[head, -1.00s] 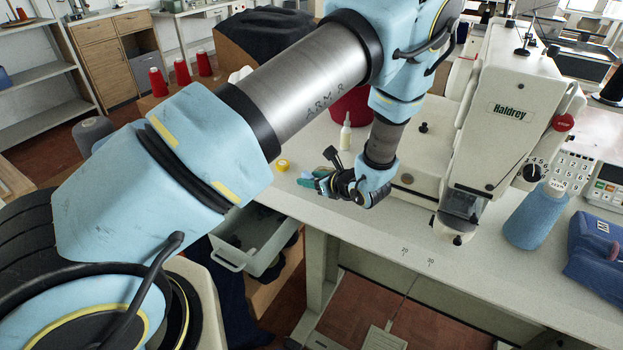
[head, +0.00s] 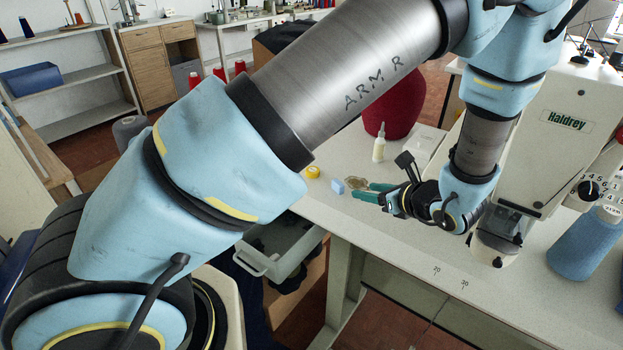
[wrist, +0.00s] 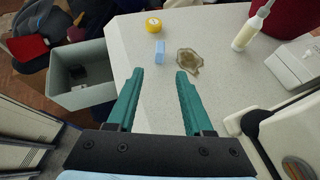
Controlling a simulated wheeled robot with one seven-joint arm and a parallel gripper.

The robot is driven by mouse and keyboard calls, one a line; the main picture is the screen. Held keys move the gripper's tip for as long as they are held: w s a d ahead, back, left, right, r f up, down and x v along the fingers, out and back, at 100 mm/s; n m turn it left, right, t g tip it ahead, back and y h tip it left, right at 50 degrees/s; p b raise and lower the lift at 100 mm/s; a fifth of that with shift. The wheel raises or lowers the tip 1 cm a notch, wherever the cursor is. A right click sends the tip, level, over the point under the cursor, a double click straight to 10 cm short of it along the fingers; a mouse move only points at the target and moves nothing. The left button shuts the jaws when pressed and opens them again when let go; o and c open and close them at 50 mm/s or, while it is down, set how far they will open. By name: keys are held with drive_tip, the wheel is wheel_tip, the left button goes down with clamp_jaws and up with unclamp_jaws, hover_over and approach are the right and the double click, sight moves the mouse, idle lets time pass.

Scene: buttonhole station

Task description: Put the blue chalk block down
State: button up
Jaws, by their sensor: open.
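The blue chalk block (head: 337,187) stands on the pale table top near its left edge. It also shows in the wrist view (wrist: 160,48), beyond my fingertips and apart from them. My gripper (head: 368,192) is open and empty, to the right of the block in the head view. In the wrist view its two green fingers (wrist: 160,78) are spread wide with bare table between them.
A yellow tape roll (head: 313,172) and a small brownish dish-like piece (wrist: 190,61) lie near the block. A white bottle (head: 379,146) stands behind. A grey bin (wrist: 80,75) hangs beside the table's left edge. The sewing machine (head: 560,130) stands right.

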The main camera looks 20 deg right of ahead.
drive_tip(key=a+r+n+g+h, duration=0.1)
drive_tip(key=a+r+n+g, duration=0.2)
drive_tip(key=a+n, duration=0.7)
drive_tip(key=a+r+n+g+h, duration=0.1)
drive_tip(key=a+r+n+g, duration=0.3)
drive_tip(key=a+n, duration=0.6)
drive_tip(key=w+a+r+n+g+h, duration=0.1)
drive_tip(key=a+r+n+g, duration=0.2)
drive_tip(key=a+n, duration=0.7)
drive_tip(key=a+r, duration=0.1)
drive_tip(key=a, duration=0.2)
drive_tip(key=shift+a+r+g, duration=0.15)
drive_tip(key=shift+a+g, duration=0.15)
drive_tip(key=shift+o, duration=0.5)
drive_tip(key=shift+a+r+n+h, duration=0.3)
drive_tip(key=shift+a+n, duration=0.15)
drive_tip(key=shift+n, duration=0.45)
drive_tip(key=n+t+y+p, duration=0.1)
drive_tip(key=n+t+p, duration=0.1)
drive_tip(key=n, duration=0.2)
approach(338, 183)
drive_tip(key=p+x, duration=0.1)
drive_tip(key=x, duration=0.2)
drive_tip(key=shift+w+f, duration=0.2)
drive_tip(key=shift+f, duration=0.05)
drive_tip(key=shift+p+x, duration=1.2)
drive_tip(key=shift+x, duration=1.45)
